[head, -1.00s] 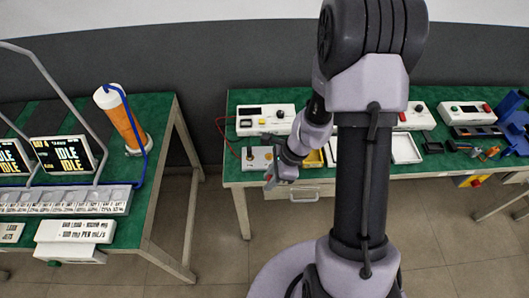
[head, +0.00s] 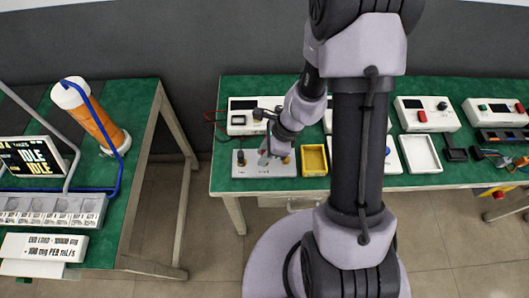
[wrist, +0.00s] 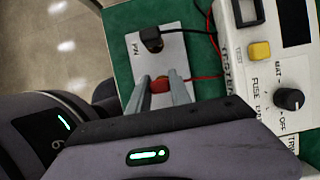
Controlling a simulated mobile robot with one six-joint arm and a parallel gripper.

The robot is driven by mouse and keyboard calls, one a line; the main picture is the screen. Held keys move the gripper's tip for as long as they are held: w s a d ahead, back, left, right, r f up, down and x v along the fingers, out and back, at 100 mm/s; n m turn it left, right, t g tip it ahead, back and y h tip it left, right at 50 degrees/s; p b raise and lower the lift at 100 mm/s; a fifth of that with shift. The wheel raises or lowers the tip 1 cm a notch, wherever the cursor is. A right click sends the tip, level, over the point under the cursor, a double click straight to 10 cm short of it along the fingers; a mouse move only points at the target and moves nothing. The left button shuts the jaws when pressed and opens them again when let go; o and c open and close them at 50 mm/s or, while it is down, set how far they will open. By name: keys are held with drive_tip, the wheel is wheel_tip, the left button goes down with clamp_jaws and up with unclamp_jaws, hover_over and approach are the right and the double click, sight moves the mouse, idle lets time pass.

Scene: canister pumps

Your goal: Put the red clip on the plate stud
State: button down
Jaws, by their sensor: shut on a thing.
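The red clip (wrist: 160,86) is between the two fingers of my gripper (wrist: 163,91) in the wrist view, with a red lead running off to the right. My gripper is shut on it, above or at the white plate (wrist: 176,52); I cannot tell whether the clip touches a stud. A black clip (wrist: 151,39) sits at the plate's other end, with a black lead. In the head view my gripper (head: 265,158) is over the white plate (head: 258,171) at the table's front left. The red clip is too small to make out there.
A white tester box (wrist: 235,70) with a yellow button and black knob (wrist: 289,99) stands close beside the plate. A yellow tray (head: 314,160) is right of the plate. The left table (head: 140,150) carries an orange cylinder (head: 98,122). A floor gap separates the tables.

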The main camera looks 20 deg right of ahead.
drive_tip(key=shift+f, duration=0.2)
drive_tip(key=c, duration=1.2)
unclamp_jaws()
drive_tip(key=shift+r+p, duration=0.3)
drive_tip(key=shift+r, duration=0.1)
wheel_tip(320, 180, up, 22)
drive_tip(key=s+d+f+n+t+p, duration=0.1)
drive_tip(key=n+p, duration=0.5)
drive_tip(key=s+a+r+n+t+h, duration=0.1)
drive_tip(key=s+a+r+n+t, duration=0.1)
drive_tip(key=s+r+n, duration=0.5)
drive_tip(key=s+a+r+n+t+h, duration=0.1)
drive_tip(key=s+a+r+n, duration=0.3)
drive_tip(key=r, duration=0.4)
drive_tip(key=f+b, duration=0.3)
drive_tip(key=f, duration=0.1)
drive_tip(key=d+f+b, duration=0.1)
drive_tip(key=f+b, duration=0.1)
drive_tip(key=shift+s+d+b, duration=0.1)
drive_tip(key=shift+s+b, duration=0.25)
